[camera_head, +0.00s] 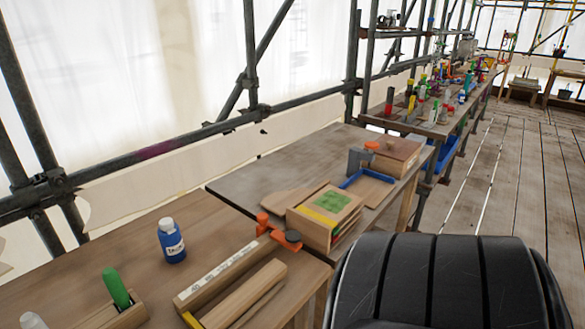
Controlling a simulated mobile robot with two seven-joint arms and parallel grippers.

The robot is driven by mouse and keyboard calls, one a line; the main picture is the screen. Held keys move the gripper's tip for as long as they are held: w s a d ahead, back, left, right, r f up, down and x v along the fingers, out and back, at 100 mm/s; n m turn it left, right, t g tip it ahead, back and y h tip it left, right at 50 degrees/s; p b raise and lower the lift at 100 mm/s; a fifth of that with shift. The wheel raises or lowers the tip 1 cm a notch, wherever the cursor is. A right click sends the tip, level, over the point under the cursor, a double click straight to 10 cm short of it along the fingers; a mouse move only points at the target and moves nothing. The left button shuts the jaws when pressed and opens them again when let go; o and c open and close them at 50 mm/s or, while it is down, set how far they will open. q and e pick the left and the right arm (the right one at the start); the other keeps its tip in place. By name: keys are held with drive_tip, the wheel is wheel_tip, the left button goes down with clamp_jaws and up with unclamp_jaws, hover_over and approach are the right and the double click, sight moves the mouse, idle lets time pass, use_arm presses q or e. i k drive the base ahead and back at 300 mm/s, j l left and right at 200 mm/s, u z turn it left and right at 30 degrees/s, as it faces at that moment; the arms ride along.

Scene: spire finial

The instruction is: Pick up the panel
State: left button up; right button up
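Neither of my grippers is in the head view. I cannot tell for certain which object is the panel. A thin flat light-brown board (284,200) lies on the grey-brown bench, just left of a wooden box. The wooden box (312,229) has a green square and a yellow strip on its top. A shallow blue-edged tray (366,188) lies behind the box, and another brown wooden box (398,153) stands beyond it. Nothing is held in view.
The near bench (120,262) carries a blue bottle (171,240), a green-handled tool (117,287) and long wooden pieces (222,272). Orange clamps (264,222) sit by the box. Scaffold poles (250,60) line the left. Plank floor (510,190) is open at right. The lower right is blocked.

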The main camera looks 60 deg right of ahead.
sight(331, 205)
drive_tip(key=z, duration=2.4)
